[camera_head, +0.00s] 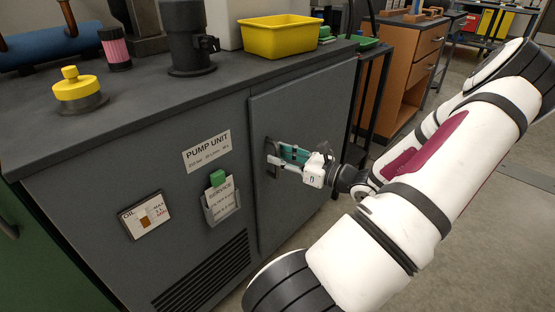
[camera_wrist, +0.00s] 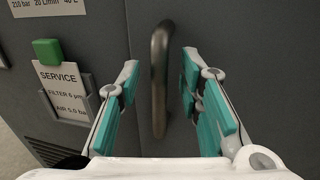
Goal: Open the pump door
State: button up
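The pump door (camera_head: 315,110) is a dark grey panel on the front of the grey pump unit cabinet (camera_head: 100,185). It looks closed, with a narrow seam along its left edge. Its handle (camera_wrist: 160,80) is a dark vertical bar, and in the wrist view it stands between my two teal fingers. My gripper (camera_wrist: 160,95) is open around the handle, with a gap on each side. In the head view my gripper (camera_head: 280,156) is at the door's left part and mostly hides the handle.
A service card holder (camera_head: 222,205) with a green block (camera_head: 217,178) is left of the door. On the cabinet top are a yellow bin (camera_head: 280,38), a yellow knob (camera_head: 76,88) and a dark cylinder (camera_head: 188,40). A dark rack and orange cabinet (camera_head: 412,75) stand beyond the door's right side.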

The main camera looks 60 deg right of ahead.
jog(key=shift+w, duration=0.7)
grip_shut()
jog(key=shift+s, duration=0.1)
